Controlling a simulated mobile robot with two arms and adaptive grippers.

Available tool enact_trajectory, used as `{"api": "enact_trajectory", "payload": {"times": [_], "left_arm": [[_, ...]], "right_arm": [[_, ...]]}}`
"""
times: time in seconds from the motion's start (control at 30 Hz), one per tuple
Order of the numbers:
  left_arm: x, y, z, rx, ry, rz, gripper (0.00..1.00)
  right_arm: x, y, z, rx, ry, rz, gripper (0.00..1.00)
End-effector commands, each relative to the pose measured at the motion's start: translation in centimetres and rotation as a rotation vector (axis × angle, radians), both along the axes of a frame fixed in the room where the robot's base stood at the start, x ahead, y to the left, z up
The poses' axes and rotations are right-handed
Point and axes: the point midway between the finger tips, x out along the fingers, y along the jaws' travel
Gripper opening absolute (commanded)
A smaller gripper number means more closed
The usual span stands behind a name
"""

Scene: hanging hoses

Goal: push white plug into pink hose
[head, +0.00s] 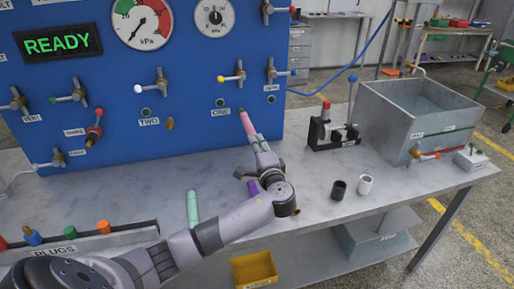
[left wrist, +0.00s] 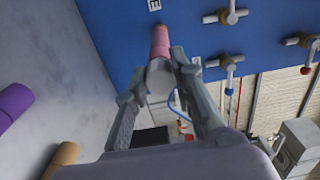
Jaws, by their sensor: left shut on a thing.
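The pink hose (head: 247,124) comes off the blue panel below the label ONE; it also shows in the left wrist view (left wrist: 160,42). My left gripper (head: 259,144) is at its free end. In the left wrist view, the fingers (left wrist: 168,78) are shut on a pale whitish piece (left wrist: 159,78) that looks like the white plug. The piece is in line with the hose and appears to meet its end. How far it sits inside the hose cannot be told, as the fingers partly cover it. My right gripper is not in view.
A plug rack (head: 95,242) stands at the front left. A teal hose (head: 193,208) and a purple one (head: 253,187) are near my arm. Black (head: 338,190) and white (head: 366,185) short cylinders stand to the right. A metal basin (head: 415,110) is at the back right.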

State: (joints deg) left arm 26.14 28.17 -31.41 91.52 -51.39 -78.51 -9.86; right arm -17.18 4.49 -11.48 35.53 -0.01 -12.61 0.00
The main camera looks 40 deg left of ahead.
Motion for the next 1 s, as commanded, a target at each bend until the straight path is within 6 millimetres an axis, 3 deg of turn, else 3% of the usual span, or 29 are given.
{"api": "enact_trajectory", "payload": {"times": [0.33, 0.37, 0.4, 0.7, 1.0], "left_arm": [[0.12, 0.27, 0.07, 0.001, -0.001, 0.002, 0.01], [0.12, 0.27, 0.07, 0.001, -0.001, 0.003, 0.25], [0.12, 0.28, 0.08, 0.001, -0.001, 0.003, 0.28], [0.11, 0.21, 0.04, 0.001, -0.001, 0.002, 0.46], [0.02, 0.05, -0.02, 0.0, 0.0, 0.001, 0.46]], "right_arm": [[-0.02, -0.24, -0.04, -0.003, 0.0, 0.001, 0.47], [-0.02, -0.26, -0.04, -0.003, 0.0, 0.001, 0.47], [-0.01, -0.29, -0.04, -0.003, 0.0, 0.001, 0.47], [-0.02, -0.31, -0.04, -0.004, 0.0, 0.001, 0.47], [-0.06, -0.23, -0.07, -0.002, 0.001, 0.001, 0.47]]}}
